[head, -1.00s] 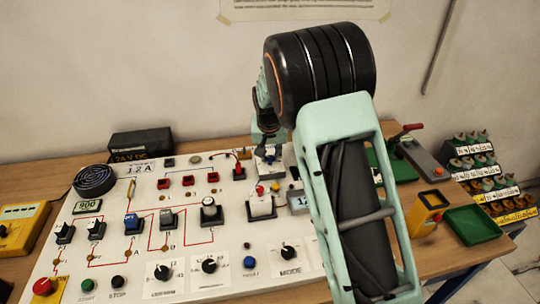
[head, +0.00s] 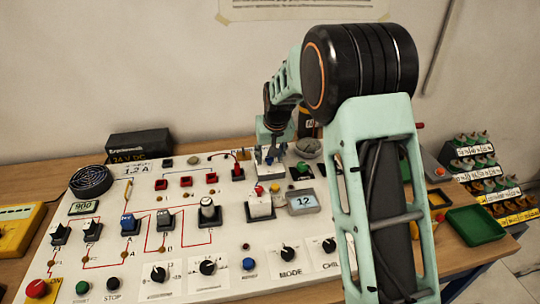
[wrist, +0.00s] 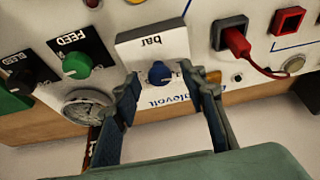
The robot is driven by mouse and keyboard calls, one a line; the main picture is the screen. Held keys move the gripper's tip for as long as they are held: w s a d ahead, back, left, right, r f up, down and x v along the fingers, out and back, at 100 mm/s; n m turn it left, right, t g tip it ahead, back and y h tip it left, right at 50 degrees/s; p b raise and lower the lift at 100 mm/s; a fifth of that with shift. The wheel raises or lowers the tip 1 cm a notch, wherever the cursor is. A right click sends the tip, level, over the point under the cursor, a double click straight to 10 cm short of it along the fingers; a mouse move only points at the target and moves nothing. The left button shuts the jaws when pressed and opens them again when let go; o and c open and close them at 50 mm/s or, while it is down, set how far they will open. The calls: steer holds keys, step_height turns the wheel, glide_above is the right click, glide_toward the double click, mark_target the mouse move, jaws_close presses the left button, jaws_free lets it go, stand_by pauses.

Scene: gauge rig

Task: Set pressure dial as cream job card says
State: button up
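The blue knob (wrist: 160,73) sits on a white plate marked "bar" (wrist: 152,46), which reads upside down in the wrist view. My gripper (wrist: 162,82) is open, with its two fingers on either side of the knob. I cannot tell whether either finger touches it. In the head view my gripper (head: 272,150) is over the back of the panel and partly covers the knob. A round gauge (wrist: 88,106) is beside it; its reading is too small to tell. A cream paper (head: 300,8) is on the wall, cut off by the frame, its text unreadable.
A green FEED knob (wrist: 76,66) and a black knob (wrist: 20,78) are to the left in the wrist view. A red plug (wrist: 235,40) with a cable is to the right. A display reading 12 (head: 303,201) stands on the white panel (head: 110,250).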

steer(key=v, duration=1.2)
